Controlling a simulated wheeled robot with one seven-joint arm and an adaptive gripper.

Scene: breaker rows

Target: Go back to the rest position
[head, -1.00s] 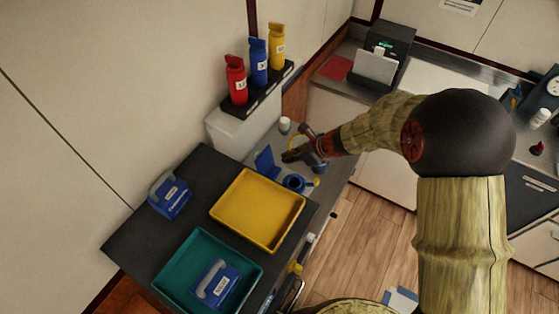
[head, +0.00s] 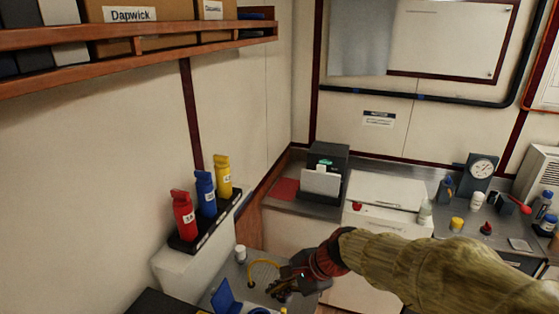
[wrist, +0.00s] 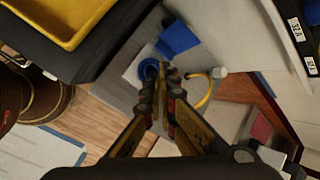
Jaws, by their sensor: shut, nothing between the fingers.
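My gripper (head: 281,291) is shut with nothing between its fingers, at the end of my arm, which reaches in from the right in the head view. In the wrist view its fingertips (wrist: 168,78) sit together, in front of the grey counter. Behind and beside them show a blue flap (wrist: 179,38), a blue ring-shaped part (wrist: 149,69) and a curved yellow hose (wrist: 207,92) with a white end. In the head view the blue flap (head: 225,297) and yellow hose (head: 262,264) lie left of my gripper.
Red (head: 183,216), blue (head: 205,195) and yellow (head: 223,177) bottles stand in a black rack at the left. A wooden shelf (head: 150,33) with boxes hangs above. A yellow tray (wrist: 88,22) shows in the wrist view. A back counter holds a card-holding device (head: 321,182) and a gauge (head: 481,172).

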